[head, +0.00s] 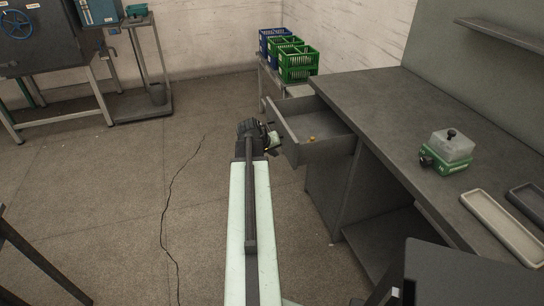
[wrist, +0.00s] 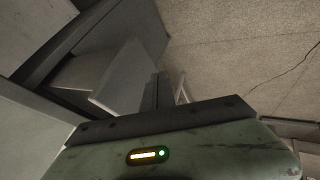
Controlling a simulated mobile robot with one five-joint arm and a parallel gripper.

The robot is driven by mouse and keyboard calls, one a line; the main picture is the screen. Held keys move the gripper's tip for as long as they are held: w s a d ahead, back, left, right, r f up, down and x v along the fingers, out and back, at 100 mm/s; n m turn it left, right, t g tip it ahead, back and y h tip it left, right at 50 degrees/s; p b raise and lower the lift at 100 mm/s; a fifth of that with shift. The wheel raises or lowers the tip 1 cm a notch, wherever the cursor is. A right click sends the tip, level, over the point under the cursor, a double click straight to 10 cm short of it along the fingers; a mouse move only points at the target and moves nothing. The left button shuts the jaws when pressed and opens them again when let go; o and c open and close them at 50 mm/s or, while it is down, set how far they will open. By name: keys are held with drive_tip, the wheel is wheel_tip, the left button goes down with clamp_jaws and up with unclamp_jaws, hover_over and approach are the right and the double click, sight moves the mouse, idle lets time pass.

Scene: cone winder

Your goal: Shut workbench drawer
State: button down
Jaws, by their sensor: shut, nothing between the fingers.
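The workbench drawer (head: 318,151) is pulled out to the left from under the grey workbench top (head: 375,92). Its inside shows, with a small orange-yellow item in it. My gripper (head: 274,141) is at the end of my outstretched arm, just left of the drawer's front panel. It is shut and empty. I cannot tell whether it touches the panel. In the wrist view, grey panels of the bench or drawer fill the left side, and the fingers (wrist: 160,92) show small and dark beyond the housing.
A green-and-white device (head: 447,152) and a pale tray (head: 500,228) stand on the bench. Blue and green crates (head: 298,64) sit on a stand behind the drawer. A black cable (head: 167,205) lies on the floor to the left, which is otherwise open there.

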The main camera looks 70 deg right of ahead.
sight(289, 155)
drive_tip(key=shift+s+d+f, duration=0.25)
drive_tip(key=shift+s+d, duration=0.3)
drive_tip(key=shift+d, duration=0.05)
drive_tip(key=shift+s+d+f, duration=0.2)
drive_tip(key=shift+s+d, duration=0.35)
drive_tip(key=shift+d, duration=0.05)
drive_tip(key=shift+s+d+f, duration=0.25)
drive_tip(key=shift+s+d, duration=0.3)
drive_tip(key=shift+d, duration=0.05)
